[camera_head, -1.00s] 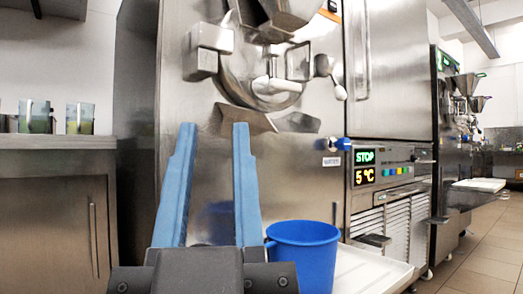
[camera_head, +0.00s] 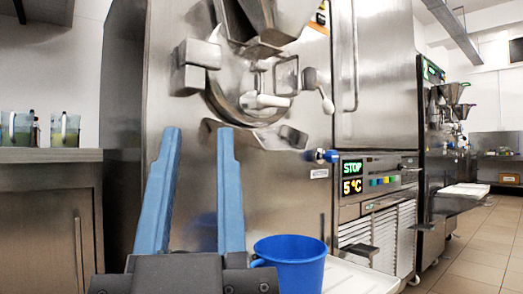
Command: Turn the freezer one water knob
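The nearest freezer (camera_head: 270,190) stands in front of me, a tall steel machine with a dispensing door, handles and a lit panel (camera_head: 377,181) reading STOP and 5 °C. A small blue knob (camera_head: 331,156) sticks out from the front, just left of and above the panel; it is likely the water knob. My gripper (camera_head: 199,134) points up at the lower left, its two blue fingers apart with nothing between them. It is left of the knob and apart from it in the picture. Nothing hides the knob.
A blue bucket (camera_head: 291,265) stands right of my gripper's base, by a white tray (camera_head: 352,279). A steel counter (camera_head: 45,156) with clear containers (camera_head: 65,128) is at left. A second machine (camera_head: 433,140) stands farther right. The tiled floor (camera_head: 470,245) at right looks clear.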

